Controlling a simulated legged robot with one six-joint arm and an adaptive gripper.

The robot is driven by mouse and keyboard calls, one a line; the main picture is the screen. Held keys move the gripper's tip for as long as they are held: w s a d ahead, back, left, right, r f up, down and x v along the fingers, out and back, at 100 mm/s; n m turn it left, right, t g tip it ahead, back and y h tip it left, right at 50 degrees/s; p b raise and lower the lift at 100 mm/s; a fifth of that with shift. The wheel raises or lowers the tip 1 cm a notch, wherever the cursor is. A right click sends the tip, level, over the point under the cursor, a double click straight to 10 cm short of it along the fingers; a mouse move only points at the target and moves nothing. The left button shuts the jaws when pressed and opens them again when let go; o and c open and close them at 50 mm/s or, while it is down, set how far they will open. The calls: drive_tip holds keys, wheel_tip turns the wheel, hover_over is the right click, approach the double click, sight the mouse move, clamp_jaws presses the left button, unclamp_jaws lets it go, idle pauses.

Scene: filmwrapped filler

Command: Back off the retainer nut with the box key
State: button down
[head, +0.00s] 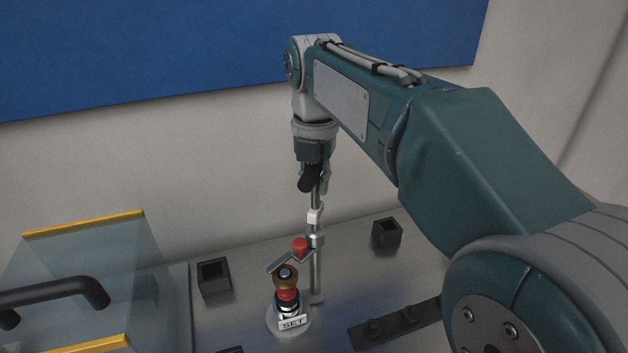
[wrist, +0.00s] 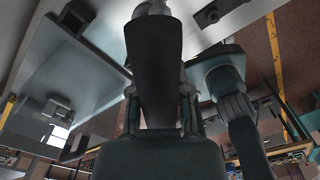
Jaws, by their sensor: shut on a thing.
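My gripper (head: 313,182) points down above the bench, behind the small fixture. It is shut on a dark handle (head: 308,180), which I take to be the box key's grip. In the wrist view the dark handle (wrist: 155,60) fills the space between the fingers (wrist: 158,112) and hides most of what lies beyond. The key's working end cannot be made out. A brass-coloured ring (head: 286,276), likely the retainer nut, sits on a red and black stack (head: 288,297) with a "SET" label (head: 292,322). My gripper is above and apart from it.
A steel post (head: 316,270) with a red knob (head: 300,245) and side arm stands close behind the stack. Black square sockets (head: 214,277) (head: 386,233) flank it. A clear yellow-edged guard (head: 95,260) stands left, a dark strip (head: 385,328) front right. Bare bench lies between.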

drive_tip(key=shift+n, duration=0.4)
drive_tip(key=shift+r, duration=3)
